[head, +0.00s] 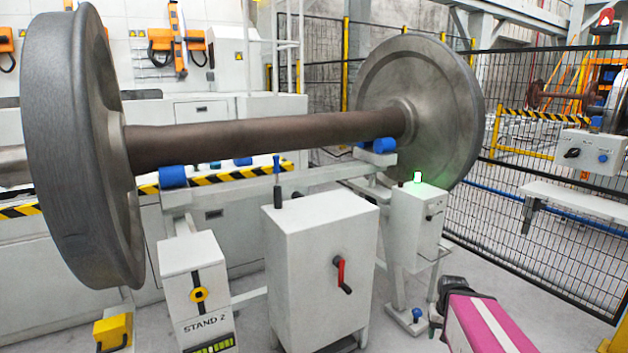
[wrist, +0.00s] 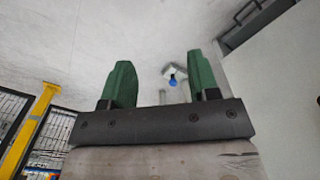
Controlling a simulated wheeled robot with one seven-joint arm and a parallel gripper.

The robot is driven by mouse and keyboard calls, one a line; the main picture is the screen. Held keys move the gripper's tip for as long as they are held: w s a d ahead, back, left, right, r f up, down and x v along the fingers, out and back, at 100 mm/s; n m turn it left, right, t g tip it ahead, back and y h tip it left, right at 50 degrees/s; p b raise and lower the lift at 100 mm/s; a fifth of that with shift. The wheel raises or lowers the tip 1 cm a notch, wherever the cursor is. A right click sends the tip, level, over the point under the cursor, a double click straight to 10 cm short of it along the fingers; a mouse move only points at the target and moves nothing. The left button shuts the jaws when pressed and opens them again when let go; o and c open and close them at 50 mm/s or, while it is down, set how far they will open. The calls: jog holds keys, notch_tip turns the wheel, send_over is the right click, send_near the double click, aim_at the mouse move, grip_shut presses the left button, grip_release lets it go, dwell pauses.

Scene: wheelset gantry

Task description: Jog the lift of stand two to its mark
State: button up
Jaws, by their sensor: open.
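Stand two is a white post labelled STAND 2 (head: 200,320) at the lower left of the head view. The fingers cannot be made out in the head view.
A large wheelset (head: 270,138) rests across blue rollers (head: 173,176). A white box (head: 418,220) with a lit green lamp (head: 418,178) stands right of the cabinet. A blue knob (head: 417,314) sits low beneath it. Black mesh fencing (head: 545,235) closes the right side.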

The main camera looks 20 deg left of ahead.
dwell(0.3)
grip_shut()
dwell(1.6)
